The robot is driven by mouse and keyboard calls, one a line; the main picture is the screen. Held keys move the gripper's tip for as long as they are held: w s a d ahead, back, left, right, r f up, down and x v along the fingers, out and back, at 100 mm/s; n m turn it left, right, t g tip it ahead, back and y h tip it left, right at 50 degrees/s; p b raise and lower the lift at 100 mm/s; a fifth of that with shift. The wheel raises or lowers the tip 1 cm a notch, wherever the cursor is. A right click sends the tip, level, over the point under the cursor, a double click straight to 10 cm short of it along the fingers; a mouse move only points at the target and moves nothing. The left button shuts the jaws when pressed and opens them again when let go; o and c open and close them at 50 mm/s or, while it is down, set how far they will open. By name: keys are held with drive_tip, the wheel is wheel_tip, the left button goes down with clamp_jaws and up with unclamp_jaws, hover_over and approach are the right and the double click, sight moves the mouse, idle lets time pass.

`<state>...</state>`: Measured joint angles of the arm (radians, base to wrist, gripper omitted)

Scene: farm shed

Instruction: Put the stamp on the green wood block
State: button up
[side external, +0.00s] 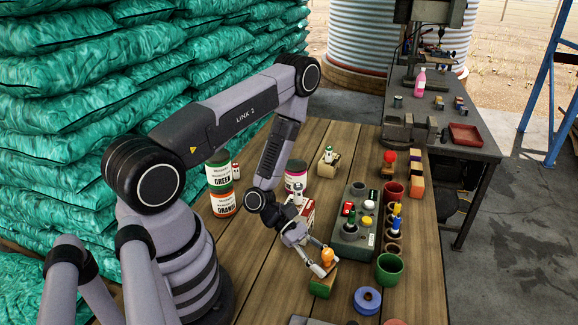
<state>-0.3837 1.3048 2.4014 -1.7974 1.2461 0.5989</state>
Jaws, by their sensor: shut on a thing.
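My gripper (323,269) is low over the front of the wooden table and is shut on an orange-handled stamp (327,256). The green wood block (320,288), with a tan top and a green side, is directly beneath the gripper and stamp. The fingers hide the stamp's lower part, so I cannot tell whether it touches the block.
Right of the gripper stand a grey tray (345,241) with coloured buttons, a green cup (389,268) and a blue ring (367,300). Several cups and coloured blocks line the right edge. Paint cans (222,203) stand at left.

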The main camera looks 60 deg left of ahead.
drive_tip(key=shift+f, duration=0.5)
drive_tip(key=o, duration=1.1)
drive_tip(key=shift+f, duration=0.1)
